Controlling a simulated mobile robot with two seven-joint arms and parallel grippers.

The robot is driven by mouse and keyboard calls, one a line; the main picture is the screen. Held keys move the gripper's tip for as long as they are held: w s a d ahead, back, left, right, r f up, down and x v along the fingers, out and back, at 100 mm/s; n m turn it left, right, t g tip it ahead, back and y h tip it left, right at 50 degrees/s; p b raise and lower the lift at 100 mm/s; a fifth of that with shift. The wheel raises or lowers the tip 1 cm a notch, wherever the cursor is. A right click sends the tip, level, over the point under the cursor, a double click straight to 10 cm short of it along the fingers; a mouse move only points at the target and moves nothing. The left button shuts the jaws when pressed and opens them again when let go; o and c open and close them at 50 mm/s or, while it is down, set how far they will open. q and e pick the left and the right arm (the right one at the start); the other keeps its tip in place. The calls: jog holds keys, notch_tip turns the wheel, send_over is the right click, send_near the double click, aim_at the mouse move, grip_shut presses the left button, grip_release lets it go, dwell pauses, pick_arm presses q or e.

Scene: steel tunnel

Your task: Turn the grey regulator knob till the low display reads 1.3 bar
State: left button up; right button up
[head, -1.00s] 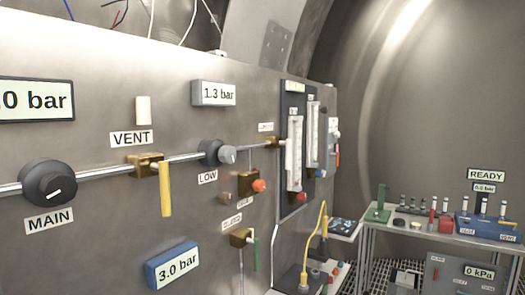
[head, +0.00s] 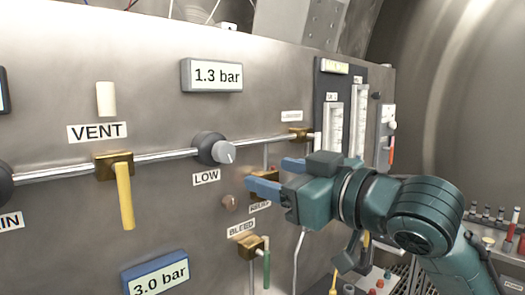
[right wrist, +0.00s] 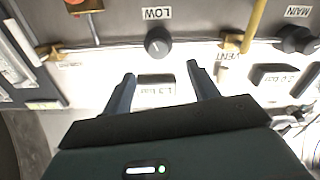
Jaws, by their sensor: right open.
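The grey regulator knob (head: 213,149) sits on the pipe above the label LOW, its pale face turned to the right. The display (head: 212,75) above it reads 1.3 bar. My right gripper (head: 268,174) is open and empty, to the right of and a little below the knob, apart from it. In the right wrist view the panel appears upside down. The knob (right wrist: 158,42) lies beyond the gap between the open fingers (right wrist: 161,73), and the display (right wrist: 156,85) shows between them. My left gripper is not in view.
A yellow vent lever (head: 125,196) hangs left of the knob. The bleed valve (head: 250,245) with a green handle is below. The relief valve is partly hidden behind my right gripper. Flowmeter tubes (head: 333,130) stand at the right, and a blue-framed display (head: 155,275) reads 3.0 bar.

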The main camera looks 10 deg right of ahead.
aim_at(228, 152)
jog(key=p+x, duration=0.1)
jog(key=x, duration=0.2)
jog(key=r+p+x, duration=0.1)
jog(key=x, duration=0.3)
jog(key=p+x, duration=0.1)
jog(key=x, duration=0.3)
jog(key=shift+w+r, duration=0.25)
jog(key=shift+r, duration=0.05)
jog(key=shift+w+a+f, duration=0.1)
jog(key=shift+w+a, duration=0.15)
jog(key=shift+w, duration=0.2)
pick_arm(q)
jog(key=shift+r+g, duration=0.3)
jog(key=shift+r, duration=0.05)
pick_arm(e)
jog(key=shift+c, duration=0.6)
jog(key=c, duration=0.9)
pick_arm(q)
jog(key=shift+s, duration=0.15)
pick_arm(e)
jog(key=shift+o, duration=0.2)
jog(key=shift+n, duration=0.4)
